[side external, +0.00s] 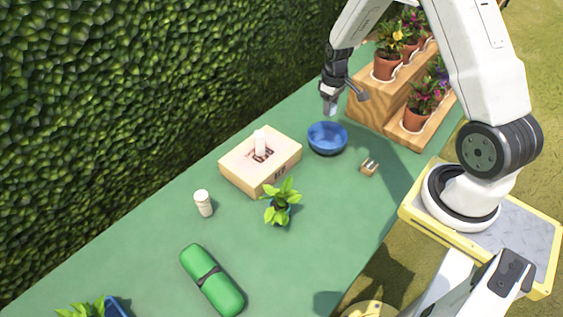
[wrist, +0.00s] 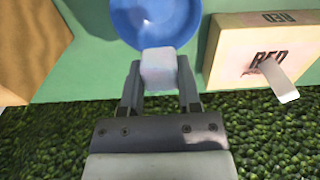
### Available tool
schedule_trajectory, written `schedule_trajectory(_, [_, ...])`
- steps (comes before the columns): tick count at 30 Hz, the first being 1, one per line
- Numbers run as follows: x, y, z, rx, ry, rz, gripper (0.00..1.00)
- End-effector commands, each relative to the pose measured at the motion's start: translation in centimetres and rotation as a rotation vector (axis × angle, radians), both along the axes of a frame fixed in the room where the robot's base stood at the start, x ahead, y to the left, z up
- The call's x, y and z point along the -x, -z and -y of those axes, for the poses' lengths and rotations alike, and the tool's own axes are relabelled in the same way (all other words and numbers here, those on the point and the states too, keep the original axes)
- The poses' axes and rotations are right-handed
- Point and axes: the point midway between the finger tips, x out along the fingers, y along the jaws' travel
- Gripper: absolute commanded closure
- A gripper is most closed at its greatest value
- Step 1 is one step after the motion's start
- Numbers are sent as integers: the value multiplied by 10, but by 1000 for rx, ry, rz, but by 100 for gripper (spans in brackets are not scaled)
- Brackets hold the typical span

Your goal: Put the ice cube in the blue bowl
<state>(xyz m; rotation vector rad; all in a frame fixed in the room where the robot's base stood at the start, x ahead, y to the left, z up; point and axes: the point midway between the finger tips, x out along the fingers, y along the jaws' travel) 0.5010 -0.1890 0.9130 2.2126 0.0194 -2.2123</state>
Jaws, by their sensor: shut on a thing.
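The ice cube (wrist: 159,69) is a pale, whitish block. My gripper (wrist: 159,85) is shut on it, with one finger on each side in the wrist view. The blue bowl (side external: 327,139) stands upright on the green table, and its inside looks empty apart from bright reflections. In the side view my gripper (side external: 331,108) is above the bowl's far edge, and the cube shows small and pale at its tip. In the wrist view the cube overlaps the near rim of the bowl (wrist: 156,12). The cube is held apart from the table.
A tissue box (side external: 262,160) stands left of the bowl. A wooden stepped stand (side external: 386,104) with potted flowers is close on the right. A small sharpener-like object (side external: 369,168), a plant (side external: 281,202), a white bottle (side external: 203,203) and a green case (side external: 212,279) are nearer.

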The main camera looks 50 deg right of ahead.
Motion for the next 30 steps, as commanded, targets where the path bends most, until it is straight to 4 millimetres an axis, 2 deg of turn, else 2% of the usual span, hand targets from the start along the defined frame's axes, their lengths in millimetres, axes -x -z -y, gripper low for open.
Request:
schedule_trajectory(3, [1, 0, 6, 0, 18, 0, 100])
schedule_trajectory(14, [1, 3, 6, 0, 18, 0, 100])
schedule_trajectory(30, [1, 41, 6, -1, 17, -1, 100])
